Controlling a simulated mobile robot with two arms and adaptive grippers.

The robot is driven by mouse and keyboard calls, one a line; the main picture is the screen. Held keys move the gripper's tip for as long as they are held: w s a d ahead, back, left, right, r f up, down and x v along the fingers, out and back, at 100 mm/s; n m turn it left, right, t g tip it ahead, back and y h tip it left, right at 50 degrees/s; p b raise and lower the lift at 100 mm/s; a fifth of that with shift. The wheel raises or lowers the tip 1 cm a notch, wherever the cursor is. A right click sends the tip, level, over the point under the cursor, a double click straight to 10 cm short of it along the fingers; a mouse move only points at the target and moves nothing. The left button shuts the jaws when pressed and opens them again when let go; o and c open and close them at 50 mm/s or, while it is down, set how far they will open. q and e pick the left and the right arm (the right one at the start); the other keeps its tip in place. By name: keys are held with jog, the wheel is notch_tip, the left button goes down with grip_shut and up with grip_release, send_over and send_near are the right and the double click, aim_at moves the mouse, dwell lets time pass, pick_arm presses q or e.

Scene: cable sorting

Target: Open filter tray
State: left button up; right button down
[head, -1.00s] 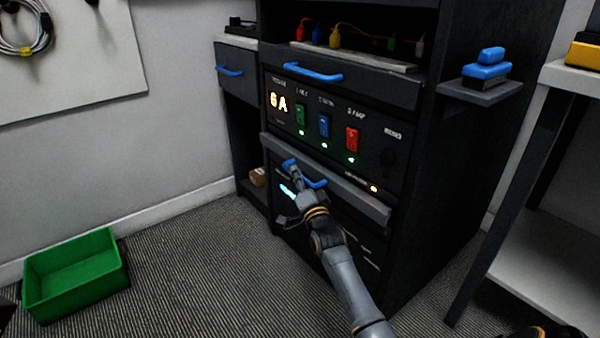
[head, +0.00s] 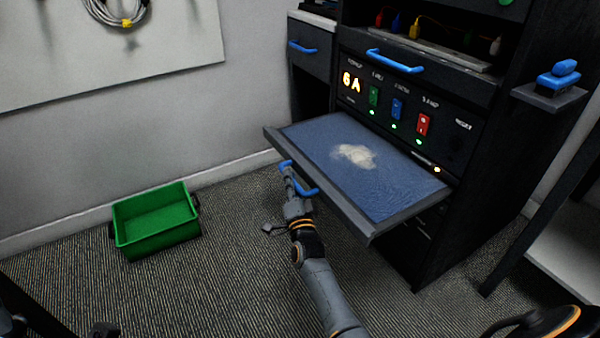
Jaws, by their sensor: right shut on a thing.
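The filter tray (head: 407,178) is pulled well out of the black cabinet, below the switch panel. Its blue filter surface shows, with a pale dusty patch (head: 354,155) near the middle. A blue handle (head: 306,187) is on the tray's grey front edge. My right gripper (head: 289,176) is shut on this handle, with its arm coming up from the bottom of the picture. Part of the handle is hidden by the fingers. A dark piece at the lower left edge may be part of my left arm, but my left gripper does not show clearly.
A green bin (head: 157,222) stands on the carpet at left. The switch panel (head: 400,105) has a lit "6A" display and green, blue and red switches. A blue brush (head: 559,78) rests on a side shelf at right.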

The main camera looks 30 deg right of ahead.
jog(key=shift+s+a+f, duration=0.1)
jog(key=shift+a, duration=0.45)
jog(key=c, duration=1.3)
grip_release()
jog(key=shift+c, duration=0.2)
jog(key=v, duration=1.2)
